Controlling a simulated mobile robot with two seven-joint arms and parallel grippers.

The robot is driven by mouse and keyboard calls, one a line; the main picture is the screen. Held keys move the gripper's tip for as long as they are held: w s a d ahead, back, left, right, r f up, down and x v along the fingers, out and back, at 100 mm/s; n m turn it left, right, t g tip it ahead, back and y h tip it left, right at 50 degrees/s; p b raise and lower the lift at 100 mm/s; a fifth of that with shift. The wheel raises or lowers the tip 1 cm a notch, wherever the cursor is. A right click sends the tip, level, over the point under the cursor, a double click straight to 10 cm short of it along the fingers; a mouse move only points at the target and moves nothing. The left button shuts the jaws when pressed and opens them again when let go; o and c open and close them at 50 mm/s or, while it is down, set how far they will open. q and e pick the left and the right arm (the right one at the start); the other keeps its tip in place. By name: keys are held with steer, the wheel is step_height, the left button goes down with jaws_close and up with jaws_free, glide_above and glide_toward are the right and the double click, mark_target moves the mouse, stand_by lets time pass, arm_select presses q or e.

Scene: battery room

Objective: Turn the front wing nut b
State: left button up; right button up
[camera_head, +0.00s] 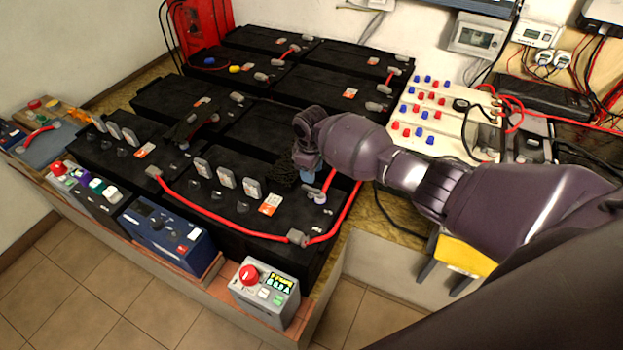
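My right arm comes in from the right, and my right gripper (304,172) is low over the right end of the front battery (225,200). Its fingers are small and partly hidden by the wrist, so I cannot tell whether they are open or shut. A dark, rough-textured thing (283,178) is just left of the gripper. A terminal (320,198) with a red cable is just below it. I cannot make out which small part is front wing nut b; it may be hidden by the gripper. My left gripper is not in view.
Upright grey tabs (226,177) stand on the front battery. A red cable (220,217) runs along its front. A grey box with a red button (266,291) and a blue device (168,237) stand in front. A white panel with red and blue plugs (440,118) is behind my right arm.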

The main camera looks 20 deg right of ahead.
mark_target(311, 188)
step_height(311, 188, up, 4)
stand_by(0.7)
